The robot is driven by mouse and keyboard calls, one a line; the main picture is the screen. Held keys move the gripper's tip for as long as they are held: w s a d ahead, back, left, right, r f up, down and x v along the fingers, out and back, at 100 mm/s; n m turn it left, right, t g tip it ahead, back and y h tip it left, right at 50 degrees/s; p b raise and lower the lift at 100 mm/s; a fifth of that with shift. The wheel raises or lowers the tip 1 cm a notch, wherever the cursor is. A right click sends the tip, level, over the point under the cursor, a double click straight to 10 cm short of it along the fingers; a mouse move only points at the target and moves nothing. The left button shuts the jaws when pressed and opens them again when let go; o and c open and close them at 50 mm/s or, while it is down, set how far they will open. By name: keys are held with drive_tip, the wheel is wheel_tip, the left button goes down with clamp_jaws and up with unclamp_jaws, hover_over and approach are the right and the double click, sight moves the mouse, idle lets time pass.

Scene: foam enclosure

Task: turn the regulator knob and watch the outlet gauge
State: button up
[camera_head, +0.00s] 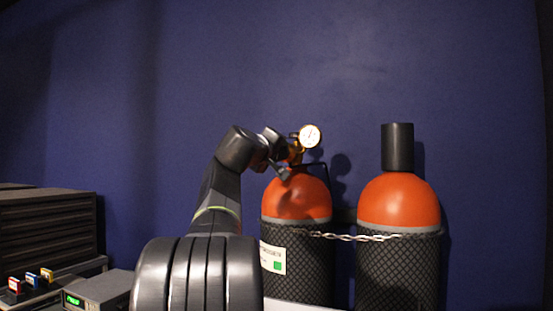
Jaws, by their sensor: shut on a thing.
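A brass regulator (296,152) sits on top of the left gas cylinder (296,196), which has an orange shoulder and a dark mesh sleeve. A round white-faced gauge (311,136) faces me at the regulator's upper right; its reading is too small to tell. I cannot tell whether it is the outlet gauge. My arm reaches up from below, and my gripper (283,160) is at the regulator's left side, shut on what appears to be its knob. The knob itself is hidden by the gripper.
A right cylinder (398,200) with a tall black cap (397,147) stands beside the left one. A chain (360,237) runs across both. A dark drawer stack (48,230) and a small instrument with a green display (98,290) are at lower left. A blue wall is behind.

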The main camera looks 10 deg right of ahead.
drive_tip(key=shift+f+m+b, duration=0.1)
drive_tip(key=shift+m+b, duration=0.3)
drive_tip(key=shift+m, duration=0.7)
drive_tip(key=o, duration=1)
drive_tip(key=b+v, duration=0.2)
drive_tip(key=v, duration=1.1)
drive_tip(key=shift+s+a, duration=0.25)
drive_tip(key=shift+s, duration=0.1)
